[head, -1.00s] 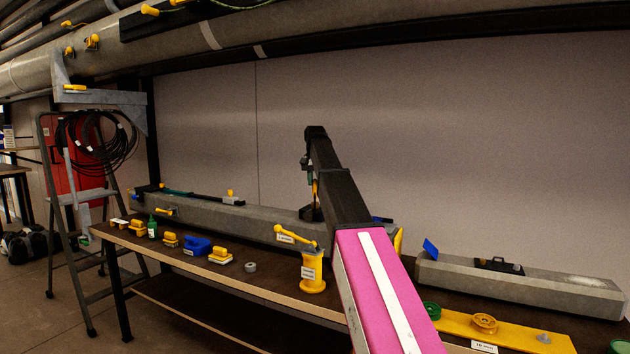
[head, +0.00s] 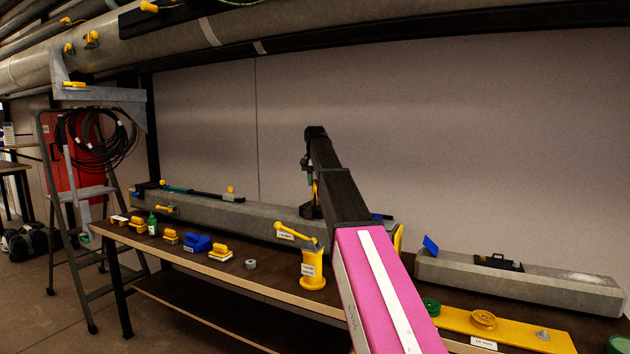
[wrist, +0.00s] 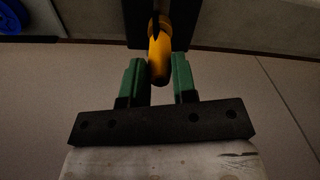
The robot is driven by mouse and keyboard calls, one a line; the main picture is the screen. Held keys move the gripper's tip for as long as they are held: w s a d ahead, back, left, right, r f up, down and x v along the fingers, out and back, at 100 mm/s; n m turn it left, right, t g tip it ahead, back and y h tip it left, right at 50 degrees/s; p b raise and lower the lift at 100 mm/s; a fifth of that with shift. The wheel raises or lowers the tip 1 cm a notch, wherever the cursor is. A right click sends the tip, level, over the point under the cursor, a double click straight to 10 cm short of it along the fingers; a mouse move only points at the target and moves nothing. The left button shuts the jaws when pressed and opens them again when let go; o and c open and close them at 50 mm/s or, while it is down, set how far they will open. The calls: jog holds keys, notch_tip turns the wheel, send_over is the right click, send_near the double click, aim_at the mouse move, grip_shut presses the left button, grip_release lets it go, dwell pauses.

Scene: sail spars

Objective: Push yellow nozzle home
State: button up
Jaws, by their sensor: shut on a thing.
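The yellow nozzle (wrist: 159,56) shows in the wrist view as a rounded yellow piece between the two green fingers of my gripper (wrist: 159,76). Its far end runs into a dark slot and is hidden there. In the head view my gripper (head: 309,172) points down over the grey spar on the bench, beside a strip of yellow (head: 315,190) that seems to be the nozzle. My dark forearm hides part of this spot. I cannot tell how deep the nozzle sits.
A grey spar (head: 240,215) lies along the bench behind a yellow pot with a handle (head: 313,268). A second spar (head: 540,284) lies to the right. A blue block (head: 197,243), a grey ring (head: 251,264) and a yellow plate (head: 510,334) with round parts are on the bench.

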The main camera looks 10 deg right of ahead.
jog(key=shift+f, duration=0.85)
jog(key=o, duration=1)
notch_tip(320, 180, up, 10)
jog(key=shift+r, duration=0.45)
jog(key=shift+s, duration=0.15)
